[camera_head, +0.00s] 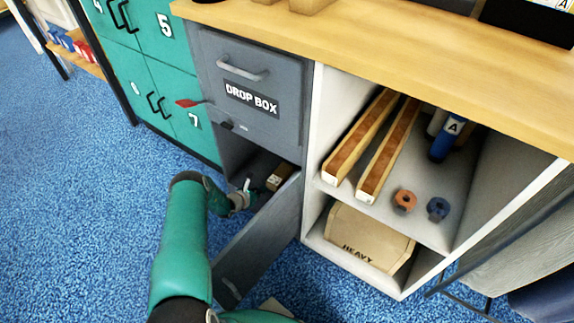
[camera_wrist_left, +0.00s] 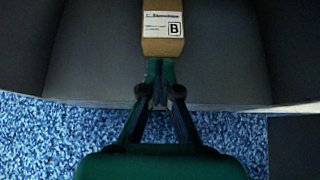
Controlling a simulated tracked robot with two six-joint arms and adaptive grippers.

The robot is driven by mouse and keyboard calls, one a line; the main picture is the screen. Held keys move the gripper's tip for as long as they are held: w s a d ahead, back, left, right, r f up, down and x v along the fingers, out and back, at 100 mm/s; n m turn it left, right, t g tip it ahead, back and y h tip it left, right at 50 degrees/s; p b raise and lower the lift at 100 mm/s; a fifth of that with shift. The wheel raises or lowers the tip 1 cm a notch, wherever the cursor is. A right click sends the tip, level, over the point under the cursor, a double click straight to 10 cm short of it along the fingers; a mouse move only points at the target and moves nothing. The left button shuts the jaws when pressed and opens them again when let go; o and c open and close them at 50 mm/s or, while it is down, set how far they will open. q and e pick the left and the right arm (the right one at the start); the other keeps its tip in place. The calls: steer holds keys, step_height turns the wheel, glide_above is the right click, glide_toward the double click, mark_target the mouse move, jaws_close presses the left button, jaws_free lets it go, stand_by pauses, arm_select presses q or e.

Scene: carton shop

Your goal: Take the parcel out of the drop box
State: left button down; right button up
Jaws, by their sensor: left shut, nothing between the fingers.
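The grey drop box (camera_head: 250,95) stands under the wooden counter, with its lower door (camera_head: 258,240) swung open toward me. The parcel (camera_head: 280,176), a small brown box, lies inside the lower compartment. In the left wrist view the parcel (camera_wrist_left: 163,45) shows a white label with the letter B, straight ahead of the fingers. My left gripper (camera_head: 246,190) is at the compartment's opening, just left of the parcel. In the left wrist view my left gripper (camera_wrist_left: 160,68) is shut and empty, its tips at or close to the parcel's near edge; I cannot tell whether they touch. My right gripper is not in view.
The open door stands close on the right of my left arm. Green numbered lockers (camera_head: 150,75) stand at the left. A white shelf unit (camera_head: 311,130) at the right holds wooden rails (camera_head: 388,150) and a HEAVY carton (camera_head: 362,238). Blue carpet (camera_head: 80,200) is clear at the left.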

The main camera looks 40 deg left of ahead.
mark_target(283, 171)
arm_select(q)
steer(key=w+b, duration=0.2)
steer(key=w, duration=0.2)
steer(key=w+b, duration=0.3)
steer(key=w, duration=0.1)
steer(key=w+b, duration=0.2)
steer(key=w, duration=0.2)
steer(key=shift+w+a+f, duration=0.15)
steer(key=shift+a+f, duration=0.1)
steer(key=shift+a, duration=0.15)
steer(key=shift+w+b, duration=0.3)
steer(key=shift+b, duration=0.25)
steer(key=shift+s+f+b, duration=0.15)
steer(key=shift+f+b, duration=0.2)
steer(key=shift+f, duration=0.15)
